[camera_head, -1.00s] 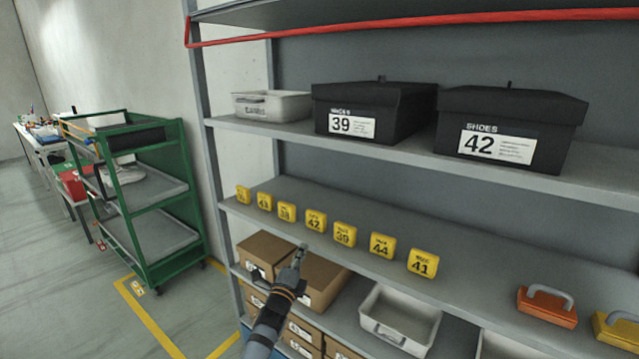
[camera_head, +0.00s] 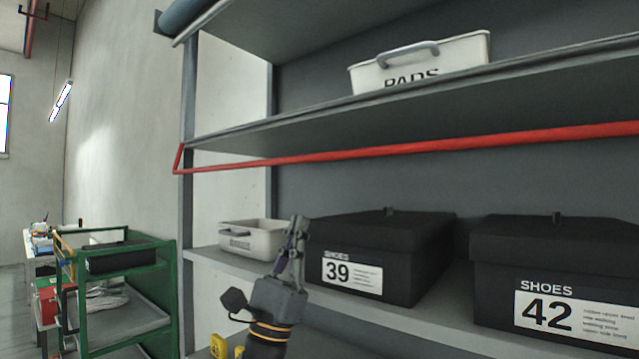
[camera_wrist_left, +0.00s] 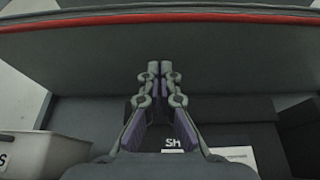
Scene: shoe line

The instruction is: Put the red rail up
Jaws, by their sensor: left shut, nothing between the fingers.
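The red rail (camera_head: 400,149) runs across the front of the shelf unit, just below the upper shelf board, with its left end bent up at the left post. It also crosses the top of the left wrist view (camera_wrist_left: 200,17). My left gripper (camera_head: 297,220) is shut and empty, pointing up, below the rail and apart from it, in front of the shelf with the shoe boxes. In the left wrist view its fingertips (camera_wrist_left: 160,66) meet below the rail in the picture. My right gripper is not in view.
Black shoe boxes marked 39 (camera_head: 385,255) and 42 (camera_head: 560,270) stand on the shelf behind and right of my gripper. A white bin (camera_head: 250,238) is left of them. A PADS bin (camera_head: 420,65) sits on the upper shelf. A green cart (camera_head: 120,295) stands left.

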